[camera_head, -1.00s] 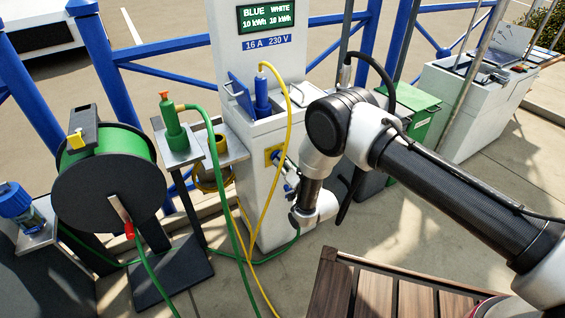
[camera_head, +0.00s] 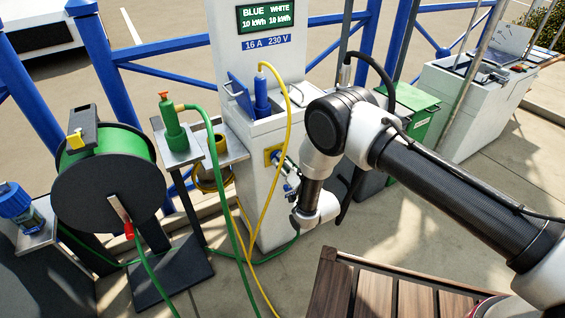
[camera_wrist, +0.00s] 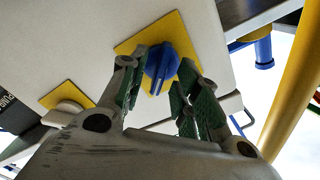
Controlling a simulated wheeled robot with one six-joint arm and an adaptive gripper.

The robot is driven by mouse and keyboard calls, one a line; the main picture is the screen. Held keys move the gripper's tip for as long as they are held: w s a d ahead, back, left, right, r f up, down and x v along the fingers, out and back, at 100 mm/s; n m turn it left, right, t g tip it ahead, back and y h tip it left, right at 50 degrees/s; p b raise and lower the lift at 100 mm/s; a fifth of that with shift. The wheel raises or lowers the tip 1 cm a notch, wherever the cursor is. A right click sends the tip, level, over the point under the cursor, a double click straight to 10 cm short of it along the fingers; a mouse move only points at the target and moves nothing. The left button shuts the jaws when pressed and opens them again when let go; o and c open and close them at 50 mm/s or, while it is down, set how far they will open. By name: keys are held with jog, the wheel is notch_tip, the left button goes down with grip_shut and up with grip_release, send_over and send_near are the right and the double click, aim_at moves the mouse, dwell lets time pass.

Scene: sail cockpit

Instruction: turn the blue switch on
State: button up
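The blue switch (camera_wrist: 161,66) is a blue rotary knob on a yellow plate on the white pedestal's face. In the wrist view it sits between and just beyond the tips of my gripper (camera_wrist: 166,75). The two green-padded fingers are apart, one on each side of the knob; I cannot tell whether either touches it. In the head view the yellow plate (camera_head: 270,155) shows beside my gripper (camera_head: 285,176), which partly hides the switch.
A second, pale switch (camera_wrist: 69,106) on a yellow plate is at left in the wrist view. A yellow cable (camera_head: 275,200) and a green hose (camera_head: 222,180) hang near the pedestal. A hose reel (camera_head: 108,180) stands left, a slatted wooden table (camera_head: 375,295) in front.

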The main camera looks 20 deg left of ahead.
jog(key=v, duration=1.1)
jog(key=shift+s+d, duration=0.1)
